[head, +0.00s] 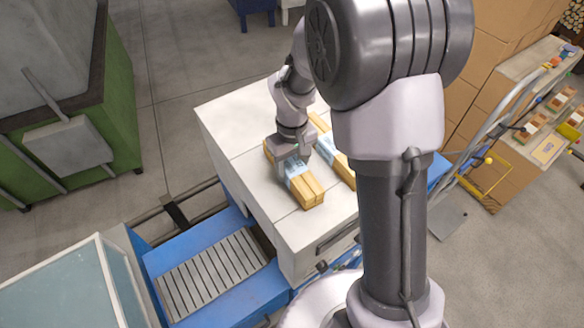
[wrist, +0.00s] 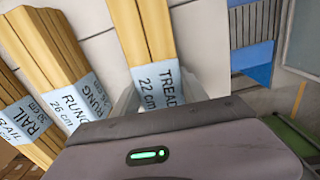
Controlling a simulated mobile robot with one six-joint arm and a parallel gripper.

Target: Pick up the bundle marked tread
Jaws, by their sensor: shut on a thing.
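The bundle marked tread (wrist: 146,30) is a set of pale wooden strips with a light blue band reading "TREAD 22 cm". In the wrist view it lies between the fingers of my gripper (wrist: 160,93), which is shut on it at the band. In the head view my gripper (head: 292,164) is over the same bundle (head: 310,192), on or just above the white table top. The fingertips are largely hidden there, and I cannot tell whether the bundle is clear of the surface.
A bundle marked rung (wrist: 55,45) and one marked rail (wrist: 8,85) lie beside it; my arm partly hides the neighbouring bundles in the head view. The white table (head: 235,135) has bare room at left. A blue slatted unit (head: 215,275) stands in front, a green cabinet (head: 120,110) at left.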

